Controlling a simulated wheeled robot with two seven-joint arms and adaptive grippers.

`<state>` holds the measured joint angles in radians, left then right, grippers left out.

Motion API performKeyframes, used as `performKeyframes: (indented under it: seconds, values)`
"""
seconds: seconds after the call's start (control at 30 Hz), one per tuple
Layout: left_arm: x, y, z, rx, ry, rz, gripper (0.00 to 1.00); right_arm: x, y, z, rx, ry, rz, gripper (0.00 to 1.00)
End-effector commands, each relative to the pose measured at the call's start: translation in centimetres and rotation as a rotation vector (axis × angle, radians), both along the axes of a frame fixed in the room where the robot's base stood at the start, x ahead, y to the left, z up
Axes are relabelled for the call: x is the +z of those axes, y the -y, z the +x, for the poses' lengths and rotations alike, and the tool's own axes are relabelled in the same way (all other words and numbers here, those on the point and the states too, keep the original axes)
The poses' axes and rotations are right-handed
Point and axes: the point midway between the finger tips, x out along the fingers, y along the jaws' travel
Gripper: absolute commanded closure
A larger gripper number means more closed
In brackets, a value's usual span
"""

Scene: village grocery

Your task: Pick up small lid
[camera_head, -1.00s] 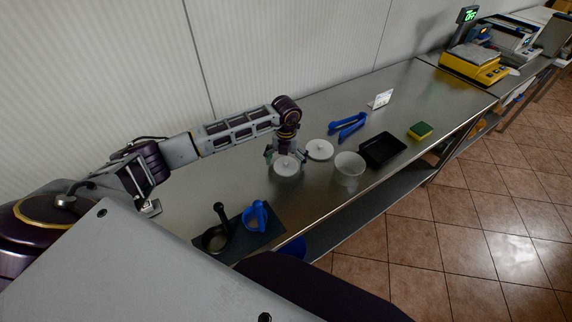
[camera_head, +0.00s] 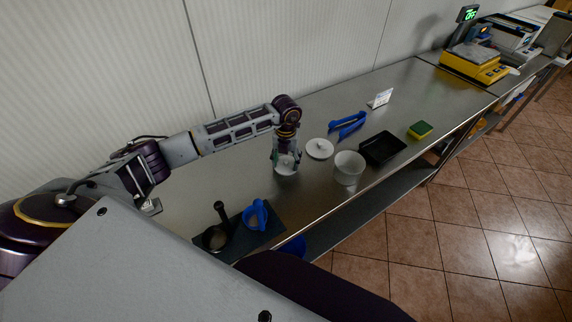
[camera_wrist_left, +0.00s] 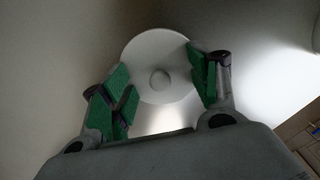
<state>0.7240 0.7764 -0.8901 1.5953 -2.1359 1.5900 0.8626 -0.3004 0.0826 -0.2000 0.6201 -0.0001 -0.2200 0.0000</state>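A round white lid with a small central knob lies under my left gripper in the head view (camera_head: 286,168). It also shows in the left wrist view (camera_wrist_left: 160,52). A second white lid (camera_head: 319,149) lies just to its right; I cannot tell surely which is smaller. My left gripper (camera_head: 286,160) points down over the first lid. In the left wrist view, its green-padded fingers (camera_wrist_left: 162,88) stand apart on either side of the knob, with a gap to it. They partly cover the lid's edge. My right gripper is not in view.
A white cup (camera_head: 349,168) stands right of the lids, beside a black tray (camera_head: 383,148). Blue tongs (camera_head: 347,125), a sponge (camera_head: 420,130) and a small sign (camera_head: 381,98) lie further along the metal counter. A dark mat (camera_head: 262,238) with a blue-handled item (camera_head: 256,213) is nearer.

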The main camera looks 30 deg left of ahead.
Motion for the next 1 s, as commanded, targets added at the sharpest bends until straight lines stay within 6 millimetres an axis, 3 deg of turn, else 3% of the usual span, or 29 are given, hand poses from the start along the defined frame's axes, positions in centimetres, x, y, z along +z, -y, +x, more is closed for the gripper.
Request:
performKeyframes:
  seconds: [0.67, 0.77, 0.9, 1.0]
  values:
    - [-0.3, 0.1, -0.3, -0.002, -0.010, 0.002, 0.54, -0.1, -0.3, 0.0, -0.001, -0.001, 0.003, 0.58]
    - [0.3, 0.1, -0.3, -0.002, -0.008, 0.001, 0.65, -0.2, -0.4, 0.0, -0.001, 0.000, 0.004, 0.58]
    - [1.8, 0.0, -0.2, -0.002, -0.005, 0.001, 1.00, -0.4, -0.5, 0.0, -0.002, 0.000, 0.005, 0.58]
    - [3.2, 0.0, -0.1, -0.001, -0.003, 0.001, 1.00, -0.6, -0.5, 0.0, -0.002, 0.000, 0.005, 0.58]
